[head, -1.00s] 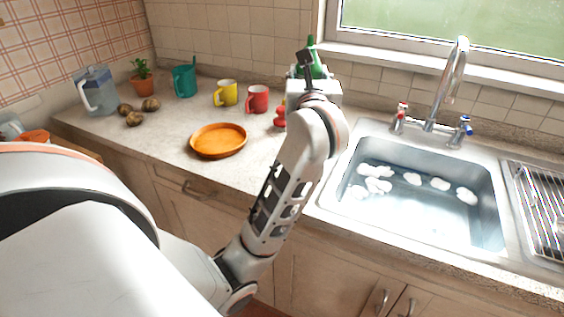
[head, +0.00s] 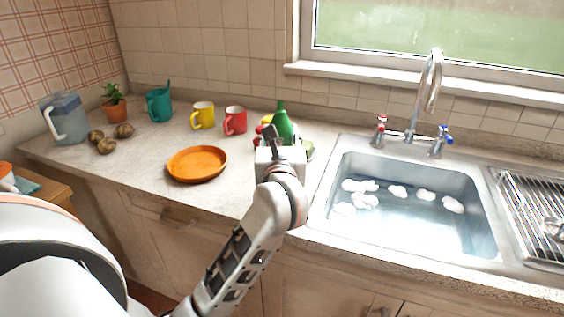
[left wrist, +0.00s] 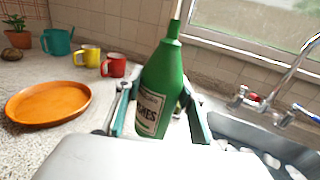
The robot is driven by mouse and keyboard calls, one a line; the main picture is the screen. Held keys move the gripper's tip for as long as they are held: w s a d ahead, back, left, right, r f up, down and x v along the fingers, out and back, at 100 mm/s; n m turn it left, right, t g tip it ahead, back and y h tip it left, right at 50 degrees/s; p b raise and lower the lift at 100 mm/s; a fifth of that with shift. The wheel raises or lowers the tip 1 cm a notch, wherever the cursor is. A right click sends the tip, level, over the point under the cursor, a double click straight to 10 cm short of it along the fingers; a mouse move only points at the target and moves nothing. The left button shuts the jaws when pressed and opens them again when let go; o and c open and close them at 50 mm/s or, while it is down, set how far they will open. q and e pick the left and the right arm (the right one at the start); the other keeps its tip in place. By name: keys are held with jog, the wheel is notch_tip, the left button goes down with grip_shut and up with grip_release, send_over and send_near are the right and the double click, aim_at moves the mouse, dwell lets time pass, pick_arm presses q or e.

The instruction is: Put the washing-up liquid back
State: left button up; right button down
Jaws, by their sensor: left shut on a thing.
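A green bottle with a pale label and a narrow neck, apparently the washing-up liquid (head: 283,124), stands near upright at the back of the counter, left of the sink. It also shows in the left wrist view (left wrist: 162,80), between the two fingers. My left gripper (left wrist: 157,115) is shut on this bottle. In the head view my left wrist hides the bottle's lower part, so I cannot tell whether its base touches the counter. My right gripper is not in view.
Beside the bottle are partly hidden red and yellow things. A red mug (head: 235,121), a yellow mug (head: 203,115) and an orange dish (head: 197,164) stand to the left. The sink (head: 330,205) holds water and foam, with a tap (head: 432,85) behind.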

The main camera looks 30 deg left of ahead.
pick_arm(q)
notch_tip(320, 180, down, 3)
jog(key=shift+r, duration=0.2)
notch_tip(320, 180, down, 4)
jog(key=shift+r+b, duration=0.2)
jog(key=shift+b, duration=0.5)
jog(key=shift+f, duration=0.25)
jog(key=shift+r, duration=0.1)
jog(key=shift+f, duration=0.25)
jog(key=o, duration=1.3)
jog(key=shift+c, duration=0.2)
jog(key=shift+r, duration=0.1)
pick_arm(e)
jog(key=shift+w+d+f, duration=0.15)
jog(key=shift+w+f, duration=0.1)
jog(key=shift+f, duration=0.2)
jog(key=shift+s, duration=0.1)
